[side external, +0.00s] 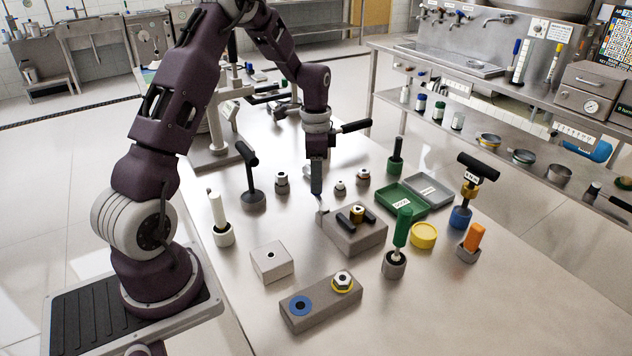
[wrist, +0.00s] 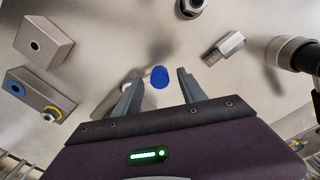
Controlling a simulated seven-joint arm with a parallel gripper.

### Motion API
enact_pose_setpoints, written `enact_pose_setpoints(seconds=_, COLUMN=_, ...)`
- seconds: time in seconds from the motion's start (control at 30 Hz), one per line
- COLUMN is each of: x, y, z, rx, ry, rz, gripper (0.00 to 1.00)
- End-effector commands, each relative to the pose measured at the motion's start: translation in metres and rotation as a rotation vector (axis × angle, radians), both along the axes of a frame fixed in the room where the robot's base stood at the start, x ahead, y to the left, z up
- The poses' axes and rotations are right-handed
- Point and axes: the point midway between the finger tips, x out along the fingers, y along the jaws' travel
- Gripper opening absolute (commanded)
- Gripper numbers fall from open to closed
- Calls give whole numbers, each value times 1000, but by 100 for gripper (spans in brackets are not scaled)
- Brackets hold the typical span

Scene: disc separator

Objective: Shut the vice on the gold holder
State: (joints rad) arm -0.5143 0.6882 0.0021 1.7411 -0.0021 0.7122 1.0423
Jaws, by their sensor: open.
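The vice (side external: 352,238) is a grey block near the middle of the table in the side view. The gold holder (side external: 357,211) sits on top of it between two dark jaws, with a dark opening in its top. A small grey piece (side external: 321,213) sticks out at the vice's left end. My gripper (side external: 317,192) points down just above that end, left of the holder. In the wrist view my gripper (wrist: 159,75) has its fingers apart, with a blue oval (wrist: 159,78) showing between them; I cannot tell what it is. The holder is not clear in the wrist view.
A grey block with a hole (side external: 271,261) and a long block with a blue ring (side external: 318,302) stand in front. A green-handled tool (side external: 402,230), a yellow round container (side external: 424,235) and a green tray (side external: 402,197) stand to the right. A black-handled tool (side external: 251,180) stands left.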

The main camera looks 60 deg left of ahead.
Motion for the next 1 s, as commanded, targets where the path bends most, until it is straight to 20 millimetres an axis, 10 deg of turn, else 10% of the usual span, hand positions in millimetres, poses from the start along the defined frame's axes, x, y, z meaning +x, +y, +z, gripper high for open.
enact_pose_setpoints(seconds=0.4, x=0, y=-1, z=-20, rx=1, ry=-1, rz=0, gripper=48)
enact_pose_setpoints(seconds=0.67, x=0, y=-1, z=-20, rx=0, ry=0, rz=1, gripper=0)
enact_pose_setpoints(seconds=1.0, x=0, y=-1, z=-20, rx=0, ry=0, rz=1, gripper=0)
